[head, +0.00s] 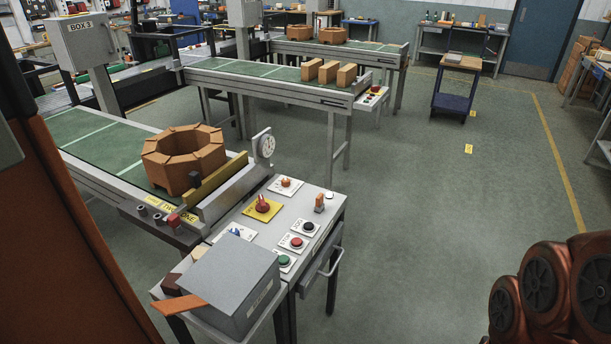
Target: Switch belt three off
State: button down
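A grey control desk (262,221) stands at the end of the nearest belt (104,146). It carries an orange-red knob on a white plate (286,183), a red mushroom knob on a yellow plate (263,205) and an orange-tipped switch (319,202). Its front row has a black button (308,227), a red button (296,242) and a green button (285,260). A blue switch (235,232) sits at its left. A middle belt (255,76) and a far belt (335,46) lie behind. I cannot read which belt is three. My gripper is not in view.
A brick ring (184,157) sits on the nearest belt, by a dial (264,144). A grey box (230,284) stands at the desk's front left. A cabinet marked BOX 3 (83,38) is upper left. A blue cart (456,85) stands farther back. Floor right of the desk is clear.

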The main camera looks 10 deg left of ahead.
aim_at(262, 207)
jog(key=u, duration=0.1)
jog(key=i, duration=0.7)
jog(key=u, duration=0.95)
jog(key=i, duration=0.6)
jog(key=u, duration=0.65)
